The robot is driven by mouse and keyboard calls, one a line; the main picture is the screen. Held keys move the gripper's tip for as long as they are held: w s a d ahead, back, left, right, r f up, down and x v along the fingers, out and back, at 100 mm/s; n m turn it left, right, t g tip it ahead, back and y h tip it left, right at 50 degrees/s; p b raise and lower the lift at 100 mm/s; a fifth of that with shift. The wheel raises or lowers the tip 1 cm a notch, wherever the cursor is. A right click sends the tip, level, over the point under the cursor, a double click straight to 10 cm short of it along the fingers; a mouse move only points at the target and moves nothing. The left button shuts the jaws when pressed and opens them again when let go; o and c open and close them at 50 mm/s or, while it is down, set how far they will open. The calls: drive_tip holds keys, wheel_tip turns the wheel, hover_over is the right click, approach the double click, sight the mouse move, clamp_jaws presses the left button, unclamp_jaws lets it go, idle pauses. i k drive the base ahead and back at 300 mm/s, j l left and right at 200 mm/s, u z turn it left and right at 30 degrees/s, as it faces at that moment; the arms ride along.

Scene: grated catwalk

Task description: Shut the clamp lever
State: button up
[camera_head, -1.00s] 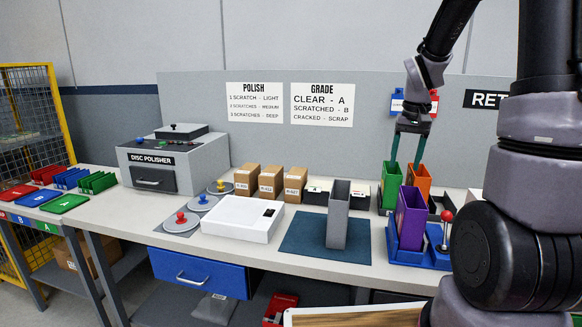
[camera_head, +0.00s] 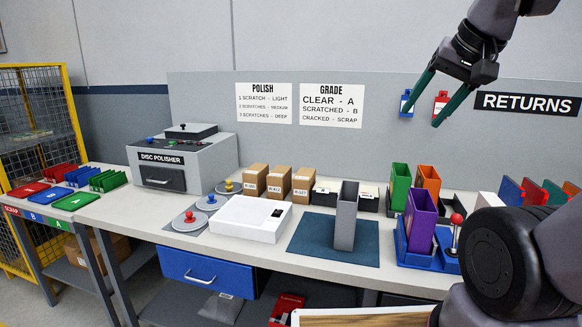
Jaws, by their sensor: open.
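The clamp lever (camera_head: 456,234) is a thin shaft with a red ball knob, standing nearly upright at the right end of the blue fixture (camera_head: 427,262). A purple sleeve (camera_head: 420,222) stands upright in the fixture, beside the lever. My gripper (camera_head: 422,118) is open and empty, its two dark green fingers pointing down and left in front of the back panel. It is well above the lever and a little to its left in the picture, touching nothing that I can see. The foot of the lever is small and hard to make out.
Green (camera_head: 399,185) and orange (camera_head: 428,183) sleeves stand behind the fixture. A grey sleeve (camera_head: 346,216) stands on a teal mat (camera_head: 312,243) to its left. Several coloured pieces stand at the right, near my arm. A blue tag and a red tag hang behind my fingers.

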sight(456, 219)
drive_tip(key=z, duration=0.8)
drive_tip(key=j+u, duration=0.2)
drive_tip(key=j, duration=0.35)
drive_tip(key=i, duration=0.05)
